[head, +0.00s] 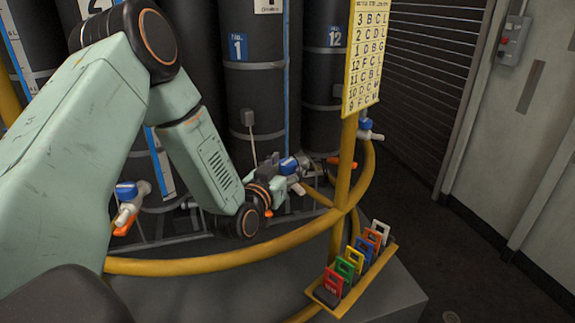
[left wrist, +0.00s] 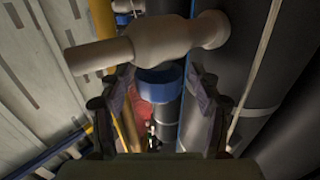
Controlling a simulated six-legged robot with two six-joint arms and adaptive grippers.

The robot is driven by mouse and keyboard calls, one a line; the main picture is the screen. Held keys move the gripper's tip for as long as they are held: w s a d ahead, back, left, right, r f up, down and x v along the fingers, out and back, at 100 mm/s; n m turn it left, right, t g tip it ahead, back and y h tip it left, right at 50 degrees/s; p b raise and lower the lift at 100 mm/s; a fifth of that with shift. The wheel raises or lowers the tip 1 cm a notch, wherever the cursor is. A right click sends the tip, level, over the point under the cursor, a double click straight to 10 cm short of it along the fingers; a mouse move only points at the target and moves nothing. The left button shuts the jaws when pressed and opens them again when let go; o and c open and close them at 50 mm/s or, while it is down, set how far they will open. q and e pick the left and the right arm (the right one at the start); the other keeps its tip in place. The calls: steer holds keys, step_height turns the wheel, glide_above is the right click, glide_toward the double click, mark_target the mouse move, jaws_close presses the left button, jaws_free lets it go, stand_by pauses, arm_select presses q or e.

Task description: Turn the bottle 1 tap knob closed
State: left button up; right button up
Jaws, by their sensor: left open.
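The bottle 1 is a tall black cylinder (head: 250,85) with a blue number 1 label, behind my left arm in the head view. Its tap has a blue knob (head: 289,165) and a pale body, low in front of the bottle. My left gripper (head: 284,171) is at this tap and partly covers it. In the left wrist view the blue knob (left wrist: 160,83) lies between the two open fingers of my left gripper (left wrist: 158,98). The pale tap body (left wrist: 145,45) crosses above it. I cannot tell whether either finger touches the knob. My right gripper is not in view.
A yellow rail (head: 225,262) curves in front of the bottles, with a post carrying a yellow chart (head: 366,50). A holder with several coloured tags (head: 350,280) is at the lower right. Another blue-knobbed tap (head: 128,192) is at the left. Dark floor is clear at right.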

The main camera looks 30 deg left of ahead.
arm_select(q)
steer(key=shift+c, duration=0.2)
steer(key=c, duration=1.1)
steer(key=shift+r+m+h+p, duration=0.2)
steer(key=shift+m+h+p, duration=0.2)
steer(key=shift+h+p, duration=0.25)
steer(key=shift+c, duration=0.2)
steer(key=shift+m+h+p, duration=0.5)
steer(key=shift+h+p, duration=0.05)
steer(key=shift+h, duration=0.3)
steer(key=shift+m+h+p, duration=0.6)
steer(key=shift+m+h, duration=0.2)
steer(key=shift+h, duration=0.4)
steer(key=shift+w+m+h, duration=0.1)
steer(key=shift+m+h, duration=0.5)
steer(key=shift+h, duration=0.2)
steer(key=shift+f+p, duration=0.1)
steer(key=shift+p, duration=0.2)
steer(key=o, duration=1.2)
